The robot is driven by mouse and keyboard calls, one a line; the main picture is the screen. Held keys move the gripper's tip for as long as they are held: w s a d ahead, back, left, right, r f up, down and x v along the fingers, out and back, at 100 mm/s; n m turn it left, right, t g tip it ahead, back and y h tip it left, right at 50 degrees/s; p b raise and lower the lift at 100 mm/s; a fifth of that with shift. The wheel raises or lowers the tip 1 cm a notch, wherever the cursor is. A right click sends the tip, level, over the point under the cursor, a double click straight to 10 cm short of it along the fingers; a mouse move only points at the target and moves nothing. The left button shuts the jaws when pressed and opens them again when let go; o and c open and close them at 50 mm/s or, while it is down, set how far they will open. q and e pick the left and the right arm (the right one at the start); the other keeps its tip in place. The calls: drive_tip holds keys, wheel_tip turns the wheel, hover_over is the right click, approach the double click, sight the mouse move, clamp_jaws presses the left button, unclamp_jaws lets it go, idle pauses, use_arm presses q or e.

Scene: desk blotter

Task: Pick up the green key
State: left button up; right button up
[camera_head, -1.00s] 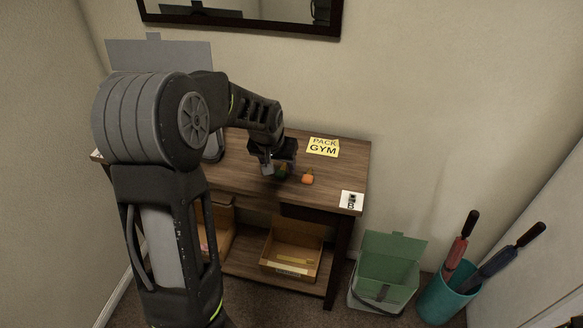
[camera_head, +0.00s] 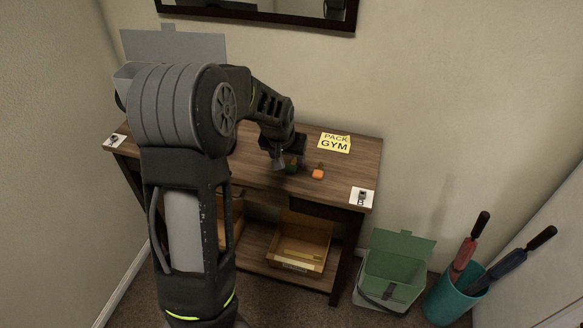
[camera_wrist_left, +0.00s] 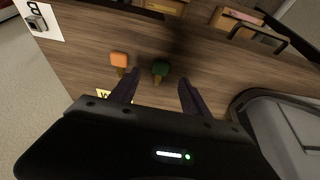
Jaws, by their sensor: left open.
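The green key (camera_wrist_left: 160,68) lies on the wooden desk, its dark green head and brassy shaft showing in the left wrist view. It also shows in the head view (camera_head: 291,168), partly hidden by my gripper. My left gripper (camera_wrist_left: 158,84) is open, with nothing held. In the wrist view its two fingertips stand on either side of the key's shaft, and the green head lies just beyond them. In the head view the left gripper (camera_head: 279,160) is over the desk beside the key. My right gripper is not in view.
An orange key (camera_head: 317,174) lies close to the green one. A yellow "PACK GYM" note (camera_head: 335,143) is behind, and a white card (camera_head: 362,196) lies at the right corner. A wooden tray (camera_head: 299,249) sits on the lower shelf. A green bin (camera_head: 393,272) stands right.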

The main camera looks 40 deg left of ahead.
sight(291, 168)
use_arm(q)
drive_tip(key=x, duration=0.5)
drive_tip(key=shift+a, duration=0.1)
idle(0.4)
clamp_jaws()
idle(0.4)
